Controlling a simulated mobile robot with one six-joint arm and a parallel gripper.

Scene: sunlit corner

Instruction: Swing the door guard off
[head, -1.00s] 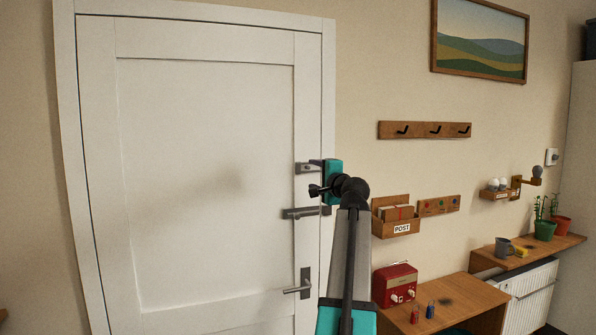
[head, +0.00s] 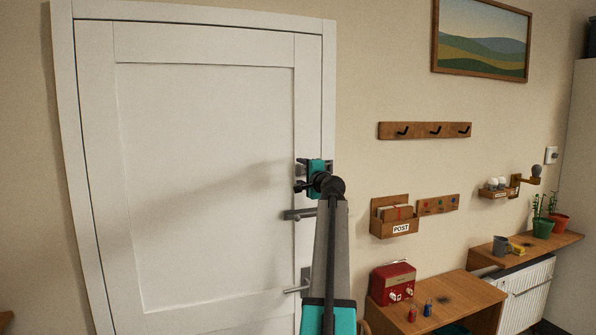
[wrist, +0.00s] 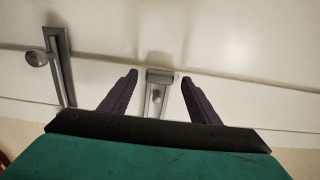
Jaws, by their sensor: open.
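The white door (head: 205,180) is closed in its frame. At its right edge, a grey upper fitting (head: 304,162) is mostly covered by my gripper (head: 303,177). In the wrist view this short metal fitting with a small stud (wrist: 157,96) lies between the two dark fingers of my gripper (wrist: 158,80). The fingers are apart, and contact with it is not visible. Below is a longer metal bar with a knob (head: 297,214), crossing the door edge; it also shows in the wrist view (wrist: 64,75), left of the fingers. I cannot tell which fitting is the door guard.
A lever handle (head: 296,290) sits lower on the door. To the right are a post box (head: 394,229), a hook rail (head: 424,130) and a wooden table (head: 462,293) with a red box (head: 392,282). The wall just right of the door frame is bare.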

